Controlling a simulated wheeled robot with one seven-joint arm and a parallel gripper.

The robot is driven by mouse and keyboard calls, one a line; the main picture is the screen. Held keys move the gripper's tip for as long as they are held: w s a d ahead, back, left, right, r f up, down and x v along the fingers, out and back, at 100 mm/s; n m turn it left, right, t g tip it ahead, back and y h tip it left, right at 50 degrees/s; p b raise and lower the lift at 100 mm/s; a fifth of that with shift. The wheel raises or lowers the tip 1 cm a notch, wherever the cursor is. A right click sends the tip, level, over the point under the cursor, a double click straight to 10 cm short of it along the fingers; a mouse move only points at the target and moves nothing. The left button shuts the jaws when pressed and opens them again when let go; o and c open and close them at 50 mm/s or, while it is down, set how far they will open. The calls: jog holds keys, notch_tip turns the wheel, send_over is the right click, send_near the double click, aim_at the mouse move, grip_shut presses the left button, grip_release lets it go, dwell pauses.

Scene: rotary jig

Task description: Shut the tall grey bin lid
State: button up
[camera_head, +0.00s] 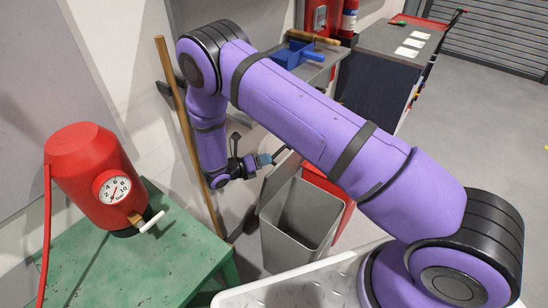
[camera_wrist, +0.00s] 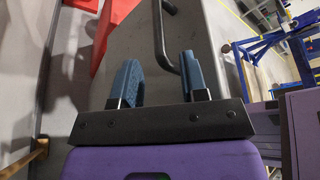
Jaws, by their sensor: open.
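The tall grey bin (camera_head: 300,225) stands open beside the green table, its dark inside showing from above. Its grey lid (camera_head: 278,180) is raised at a steep tilt on the bin's left side; it also appears as a grey panel in the wrist view (camera_wrist: 135,45). My gripper (camera_head: 266,160) is at the lid's upper part. Its blue fingers (camera_wrist: 161,77) are open in the wrist view. A dark bent bar handle (camera_wrist: 160,40) reaches between the fingers, closer to the right one. I cannot tell whether they touch.
A red bin (camera_head: 340,195) stands right behind the grey one. A green table (camera_head: 140,255) with a red tank (camera_head: 90,175) is at left. A wooden pole (camera_head: 185,130) leans by the wall. Open floor is at right.

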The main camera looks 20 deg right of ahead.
aim_at(273, 156)
jog(key=shift+x, duration=2.65)
jog(key=shift+c, duration=0.2)
grip_shut()
